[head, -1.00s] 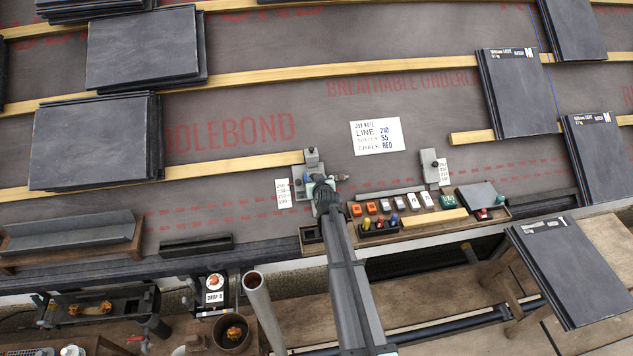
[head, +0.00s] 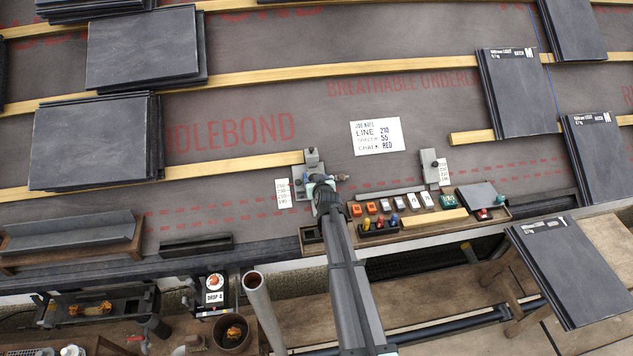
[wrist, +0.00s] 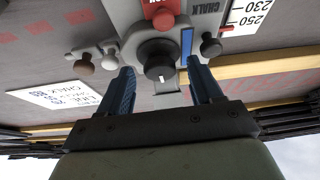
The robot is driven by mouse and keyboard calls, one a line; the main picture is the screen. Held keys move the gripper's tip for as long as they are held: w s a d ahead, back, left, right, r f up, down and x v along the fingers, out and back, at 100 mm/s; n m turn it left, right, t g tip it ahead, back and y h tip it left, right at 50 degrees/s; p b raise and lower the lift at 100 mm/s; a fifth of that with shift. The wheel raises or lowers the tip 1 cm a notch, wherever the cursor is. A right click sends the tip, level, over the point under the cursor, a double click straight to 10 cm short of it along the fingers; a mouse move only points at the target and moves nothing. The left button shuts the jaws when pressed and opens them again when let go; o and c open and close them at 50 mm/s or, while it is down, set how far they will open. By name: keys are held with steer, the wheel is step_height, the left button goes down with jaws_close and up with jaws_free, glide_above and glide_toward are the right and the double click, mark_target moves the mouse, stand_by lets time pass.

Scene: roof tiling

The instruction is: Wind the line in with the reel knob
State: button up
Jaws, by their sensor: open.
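In the wrist view a grey chalk-line device (wrist: 128,15) carries a black round knob with a white mark (wrist: 160,68), which I take to be the reel knob. My gripper (wrist: 162,88) is open, its two blue fingers either side of the knob. I cannot tell whether they touch it. A red button (wrist: 163,21) and several small side knobs, one dark (wrist: 211,47), also show on the device. In the head view my gripper (head: 325,184) is at the device by the batten's end, and my arm hides much of it. No line is clearly visible at the device.
A tray of coloured blocks (head: 433,231) lies just right of my gripper. A second grey block (head: 430,167) stands beyond it. A white job note (head: 377,136) lies on the underlay above. Slate stacks (head: 95,142) lie left and right.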

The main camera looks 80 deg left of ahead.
steer(key=v, duration=1.3)
steer(key=shift+d+r, duration=0.15)
